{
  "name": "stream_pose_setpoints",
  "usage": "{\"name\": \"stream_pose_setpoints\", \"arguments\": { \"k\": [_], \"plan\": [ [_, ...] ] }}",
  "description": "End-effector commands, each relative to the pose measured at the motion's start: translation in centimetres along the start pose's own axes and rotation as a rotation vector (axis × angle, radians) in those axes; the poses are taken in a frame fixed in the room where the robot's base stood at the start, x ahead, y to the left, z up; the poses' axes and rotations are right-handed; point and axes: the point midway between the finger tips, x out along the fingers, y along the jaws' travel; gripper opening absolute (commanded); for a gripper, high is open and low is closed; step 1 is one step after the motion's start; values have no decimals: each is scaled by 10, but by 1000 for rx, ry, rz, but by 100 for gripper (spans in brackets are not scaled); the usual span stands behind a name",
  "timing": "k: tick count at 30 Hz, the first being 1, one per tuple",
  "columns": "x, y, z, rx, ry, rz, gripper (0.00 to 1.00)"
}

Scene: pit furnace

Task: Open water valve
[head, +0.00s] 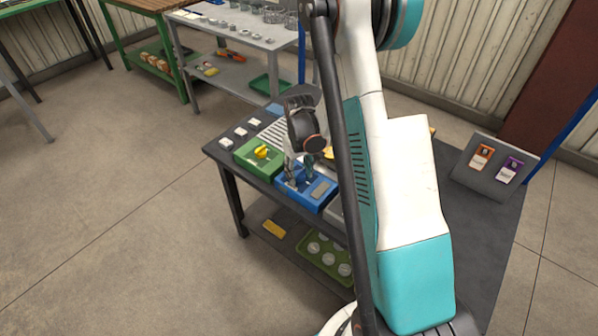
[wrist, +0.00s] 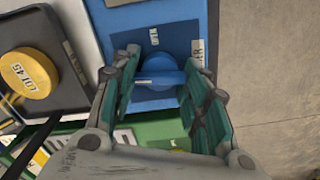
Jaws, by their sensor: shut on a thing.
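The water valve appears to be the blue box (head: 305,198) on the dark table in the head view. The wrist view shows its blue top (wrist: 155,35) and a round blue knob with a crossbar handle (wrist: 160,77). My gripper (wrist: 160,85) has one finger at each end of the crossbar and is shut on it. The crossbar lies across the wrist picture, from finger to finger. In the head view my gripper (head: 302,178) is down over the blue box and hides most of the handle. Small labels on the box are too blurred to read surely.
A green box (head: 246,160) with a yellow handle stands left of the blue box. A dark block with a yellow round cap (wrist: 30,73) is at the left in the wrist view. A sloped panel (head: 488,170) with orange and purple tags stands at the table's right.

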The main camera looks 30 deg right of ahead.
Motion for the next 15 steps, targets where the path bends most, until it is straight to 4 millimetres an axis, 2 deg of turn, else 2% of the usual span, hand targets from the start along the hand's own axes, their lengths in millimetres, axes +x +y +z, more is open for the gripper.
{"name": "stream_pose_setpoints", "arguments": {
  "k": [15],
  "plan": [
    [1, 2, 0, 468, 1, 1, 18]
  ]
}}
